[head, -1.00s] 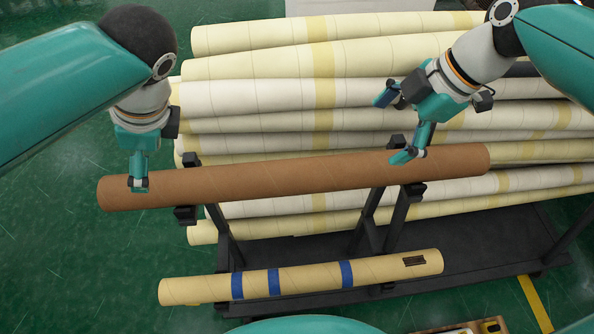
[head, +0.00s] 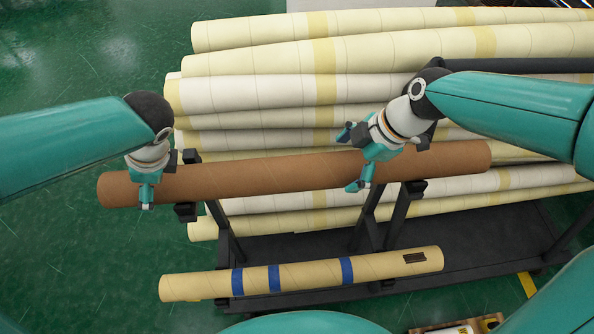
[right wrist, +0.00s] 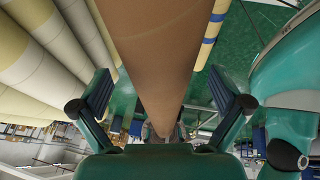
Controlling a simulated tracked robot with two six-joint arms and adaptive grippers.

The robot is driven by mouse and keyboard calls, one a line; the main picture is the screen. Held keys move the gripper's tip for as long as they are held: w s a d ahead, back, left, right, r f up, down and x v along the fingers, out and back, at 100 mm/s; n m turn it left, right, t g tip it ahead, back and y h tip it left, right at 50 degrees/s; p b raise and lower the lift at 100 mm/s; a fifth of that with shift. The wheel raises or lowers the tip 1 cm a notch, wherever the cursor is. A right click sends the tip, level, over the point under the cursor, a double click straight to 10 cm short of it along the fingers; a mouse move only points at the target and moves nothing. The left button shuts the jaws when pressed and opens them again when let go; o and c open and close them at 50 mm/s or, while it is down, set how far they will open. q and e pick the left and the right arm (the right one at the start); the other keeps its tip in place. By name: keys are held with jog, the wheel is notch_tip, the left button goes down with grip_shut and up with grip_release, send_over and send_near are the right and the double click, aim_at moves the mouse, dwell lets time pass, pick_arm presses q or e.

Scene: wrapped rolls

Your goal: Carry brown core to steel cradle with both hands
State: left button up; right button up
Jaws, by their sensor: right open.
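The brown core (head: 270,176) lies nearly level across the head view, along dark brackets of a dark metal stand (head: 228,240). My right gripper (head: 351,160) is open, one finger beyond the core and one on its near side, right of its middle. In the right wrist view the core (right wrist: 150,50) runs between the spread fingers of this gripper (right wrist: 158,88), with gaps at both sides. My left gripper (head: 147,200) is over the core's left end, a finger in front of it; its far finger is hidden. I cannot tell whether the stand is the steel cradle.
Several cream wrapped rolls (head: 250,90) are stacked behind the core. A tan tube (head: 310,273) with blue bands lies lower, in front of the stand. Dark bracket posts (head: 415,188) stick up beside the core. Green floor (head: 80,270) is clear at the left.

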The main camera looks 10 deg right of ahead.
pick_arm(q)
jog(key=shift+x, duration=1.75)
pick_arm(e)
jog(key=shift+x, duration=1.7)
pick_arm(q)
jog(key=shift+c, duration=0.3)
pick_arm(e)
jog(key=shift+c, duration=0.3)
pick_arm(q)
jog(key=shift+r, duration=0.1)
jog(key=c, duration=1.7)
pick_arm(e)
jog(key=shift+r, duration=0.1)
jog(key=c, duration=1.7)
